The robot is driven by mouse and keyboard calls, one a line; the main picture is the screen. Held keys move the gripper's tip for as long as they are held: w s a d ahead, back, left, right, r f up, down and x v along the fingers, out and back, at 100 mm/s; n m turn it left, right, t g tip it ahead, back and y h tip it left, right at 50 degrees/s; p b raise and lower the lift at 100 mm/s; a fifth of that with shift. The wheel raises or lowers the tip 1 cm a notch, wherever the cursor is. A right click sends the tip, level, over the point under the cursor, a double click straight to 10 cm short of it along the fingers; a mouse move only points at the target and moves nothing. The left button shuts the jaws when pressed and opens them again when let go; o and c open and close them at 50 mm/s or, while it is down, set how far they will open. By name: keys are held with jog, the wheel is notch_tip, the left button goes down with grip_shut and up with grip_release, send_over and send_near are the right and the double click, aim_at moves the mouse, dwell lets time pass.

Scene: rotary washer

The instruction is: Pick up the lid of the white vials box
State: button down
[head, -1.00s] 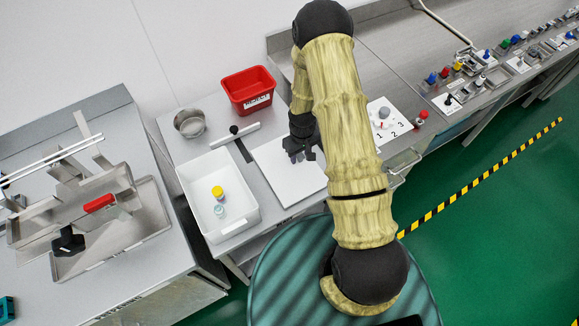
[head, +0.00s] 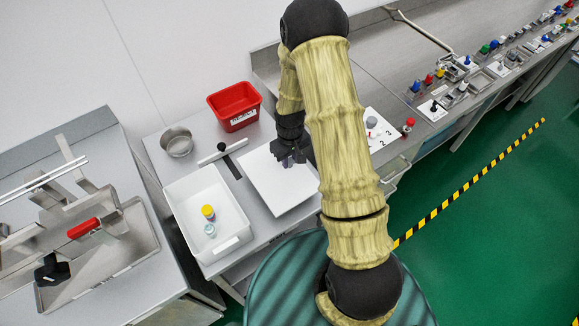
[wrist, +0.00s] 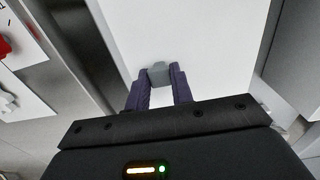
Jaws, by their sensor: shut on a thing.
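The lid is a flat white panel (head: 262,178) with a small grey knob (wrist: 159,77). In the head view it is right of an open white tray and partly hidden by my arm. In the wrist view the lid (wrist: 205,40) fills the upper middle. My gripper (head: 291,158) is over the lid. In the wrist view its two dark purple fingers (wrist: 159,72) are closed on the sides of the knob. What lies beneath the lid is hidden, and I cannot tell whether it is raised.
The open white tray (head: 234,244) holds a yellow-capped vial (head: 208,212) and a pale-capped vial (head: 210,230). A red bin (head: 235,107), a metal bowl (head: 177,142) and a white-handled tool (head: 214,157) stand behind. A white numbered plate (head: 379,142) is to the right.

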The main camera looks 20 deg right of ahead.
jog(key=shift+r+b, duration=0.35)
jog(key=shift+r, duration=2)
